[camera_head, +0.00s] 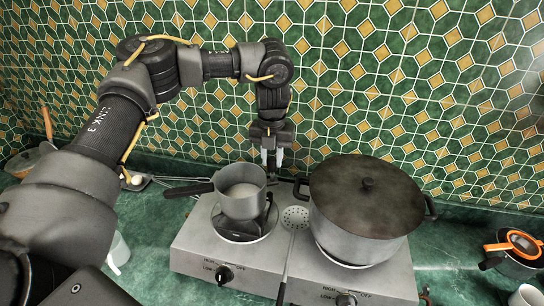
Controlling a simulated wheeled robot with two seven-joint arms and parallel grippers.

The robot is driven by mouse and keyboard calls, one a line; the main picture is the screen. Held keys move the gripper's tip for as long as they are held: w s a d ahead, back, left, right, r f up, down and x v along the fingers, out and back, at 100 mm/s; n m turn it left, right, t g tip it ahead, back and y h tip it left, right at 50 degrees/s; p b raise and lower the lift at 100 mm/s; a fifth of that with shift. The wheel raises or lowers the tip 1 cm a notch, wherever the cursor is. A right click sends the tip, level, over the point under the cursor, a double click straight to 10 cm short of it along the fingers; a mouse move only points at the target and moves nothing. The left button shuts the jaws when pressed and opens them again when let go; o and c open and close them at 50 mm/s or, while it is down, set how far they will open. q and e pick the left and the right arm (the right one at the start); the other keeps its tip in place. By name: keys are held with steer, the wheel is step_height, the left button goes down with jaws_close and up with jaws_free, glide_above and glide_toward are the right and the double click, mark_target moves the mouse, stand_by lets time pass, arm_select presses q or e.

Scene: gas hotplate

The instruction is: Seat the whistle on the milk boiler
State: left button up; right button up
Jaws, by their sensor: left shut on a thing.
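The milk boiler (240,194) is a grey metal pot with a dark handle pointing left. It stands upright on the left burner. My left gripper (271,162) points down just behind and right of the pot's rim, its fingers shut on a small dark piece, seemingly the whistle (272,180). The whistle is tiny and partly hidden by the fingers and pot, so I cannot tell whether it touches the boiler. My right gripper is not in view.
A large lidded pot (366,215) stands on the hotplate (190,252) at right. A perforated disc (295,217) lies between the burners. An orange-rimmed dark vessel (517,248) and a white cup (526,296) stand far right. A tiled wall (340,70) rises close behind.

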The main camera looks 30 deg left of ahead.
mark_target(272, 159)
arm_select(q)
steer(key=shift+f+b, duration=0.8)
steer(key=shift+f, duration=0.9)
steer(key=o, duration=1)
steer(key=shift+r, duration=0.1)
step_height(272, 159, up, 11)
steer(key=shift+f+b, duration=0.2)
steer(key=shift+b, duration=0.6)
steer(key=shift+s+a, duration=0.1)
steer(key=shift+a, duration=0.05)
